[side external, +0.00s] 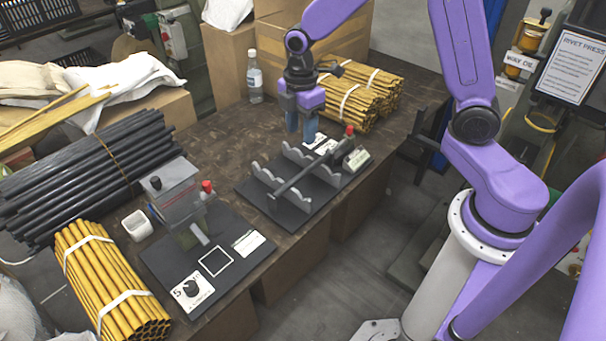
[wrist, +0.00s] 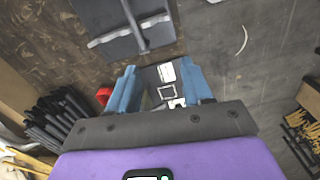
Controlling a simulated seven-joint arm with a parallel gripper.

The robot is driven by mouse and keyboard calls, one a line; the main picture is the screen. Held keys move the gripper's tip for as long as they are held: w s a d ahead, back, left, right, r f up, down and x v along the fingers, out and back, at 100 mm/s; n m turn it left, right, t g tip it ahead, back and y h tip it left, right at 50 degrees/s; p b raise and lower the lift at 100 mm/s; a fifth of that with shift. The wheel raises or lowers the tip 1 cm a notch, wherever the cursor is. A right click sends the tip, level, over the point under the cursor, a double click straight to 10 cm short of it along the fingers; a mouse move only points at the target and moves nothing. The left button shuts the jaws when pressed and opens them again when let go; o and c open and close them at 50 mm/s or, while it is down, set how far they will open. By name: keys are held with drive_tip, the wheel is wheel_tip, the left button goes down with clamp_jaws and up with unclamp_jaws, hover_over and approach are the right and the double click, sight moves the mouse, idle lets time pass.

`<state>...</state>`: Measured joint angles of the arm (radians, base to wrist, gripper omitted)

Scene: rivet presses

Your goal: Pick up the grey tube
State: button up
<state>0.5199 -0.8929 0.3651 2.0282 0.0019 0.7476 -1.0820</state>
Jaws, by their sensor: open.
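The grey tube (side external: 305,174) lies across wavy grey supports on a black base plate (side external: 285,215) on the bench. In the wrist view the tube (wrist: 134,24) shows at the top, beyond my fingers and apart from them. My gripper (side external: 301,132) points down above the far side of that plate in the side view. Its two blue fingers are apart with nothing held between them. In the wrist view my gripper (wrist: 163,86) frames a dark plate with white markings lying farther off.
A press fixture (side external: 185,205) with a red knob stands on the bench at front left. Bundled yellow tubes (side external: 365,95) lie behind my gripper, near a water bottle (side external: 254,77). More yellow tubes (side external: 108,285) and black tubes (side external: 85,165) lie left. A small white cup (side external: 137,225) stands nearby.

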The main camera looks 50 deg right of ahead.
drive_tip(key=n, duration=0.1)
hover_over(299, 175)
wheel_tip(299, 175, down, 5)
wheel_tip(299, 175, down, 17)
drive_tip(key=shift+f, duration=0.1)
idle(0.4)
clamp_jaws()
